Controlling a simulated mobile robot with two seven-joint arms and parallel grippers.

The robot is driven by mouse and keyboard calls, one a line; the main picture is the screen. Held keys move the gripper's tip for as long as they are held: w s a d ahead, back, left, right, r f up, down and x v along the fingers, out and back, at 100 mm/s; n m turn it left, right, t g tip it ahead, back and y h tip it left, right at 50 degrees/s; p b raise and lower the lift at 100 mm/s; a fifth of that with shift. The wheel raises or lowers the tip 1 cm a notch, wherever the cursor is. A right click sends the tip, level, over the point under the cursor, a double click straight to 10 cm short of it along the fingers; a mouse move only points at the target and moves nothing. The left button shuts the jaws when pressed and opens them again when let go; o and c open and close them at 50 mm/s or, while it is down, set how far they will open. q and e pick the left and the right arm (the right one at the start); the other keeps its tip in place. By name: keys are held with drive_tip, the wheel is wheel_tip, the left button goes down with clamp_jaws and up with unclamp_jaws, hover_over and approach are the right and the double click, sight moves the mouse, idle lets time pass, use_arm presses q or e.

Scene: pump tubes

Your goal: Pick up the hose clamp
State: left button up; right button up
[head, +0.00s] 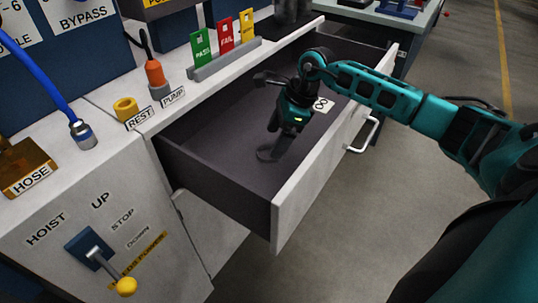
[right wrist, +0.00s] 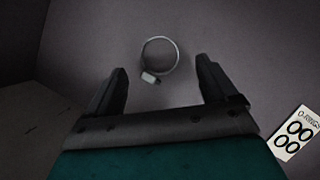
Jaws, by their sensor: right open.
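The hose clamp (right wrist: 151,79) is a thin silver ring with a small screw housing. It lies on the dark drawer floor in the right wrist view, just beyond and between the fingertips. My right gripper (right wrist: 162,66) is open and empty, one dark finger on each side. In the head view my right gripper (head: 280,130) points down inside the open drawer, with a dark shadow below it. My left gripper is not in view.
The open drawer (head: 285,215) has a pale front with a handle (head: 364,135) and dark side walls. An O-rings card (head: 322,104) lies in it and also shows in the right wrist view (right wrist: 297,133).

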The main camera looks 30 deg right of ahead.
sight(267, 152)
drive_tip(key=x, duration=0.3)
drive_tip(key=shift+a+f+b, duration=0.1)
drive_tip(key=shift+f+b, duration=0.2)
drive_tip(key=shift+b, duration=0.05)
drive_tip(key=c, duration=1.1)
drive_tip(key=shift+r, duration=0.15)
drive_tip(key=shift+c, duration=0.2)
